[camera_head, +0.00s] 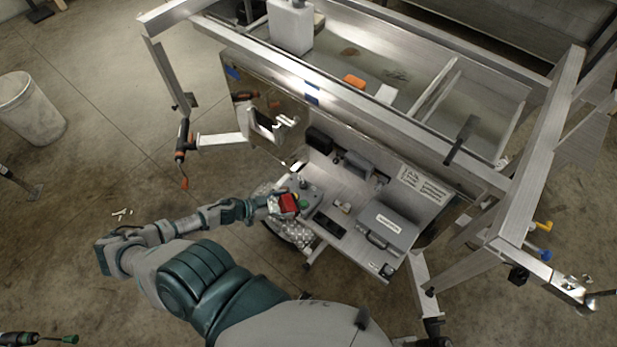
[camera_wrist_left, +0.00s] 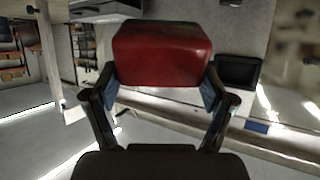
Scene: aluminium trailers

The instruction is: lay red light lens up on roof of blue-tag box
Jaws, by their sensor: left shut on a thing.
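The red light (camera_head: 289,203) is a small red block in the head view, above the left front of the workbench. It fills the upper middle of the left wrist view (camera_wrist_left: 163,53), with its red surface showing. My left gripper (camera_head: 275,205) is shut on it, one finger on each side. No box with a clear blue tag can be made out. Blue patches show on the aluminium trailer body (camera_head: 245,84) and its rail. A grey box (camera_head: 381,225) with a white label sits on the bench, right of the light. My right gripper is not in view.
The workbench (camera_head: 338,243) also bears a smaller grey unit (camera_head: 355,166) and a black box (camera_head: 319,140). A green button stands close to the light. An aluminium rail (camera_head: 400,131) runs behind the bench.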

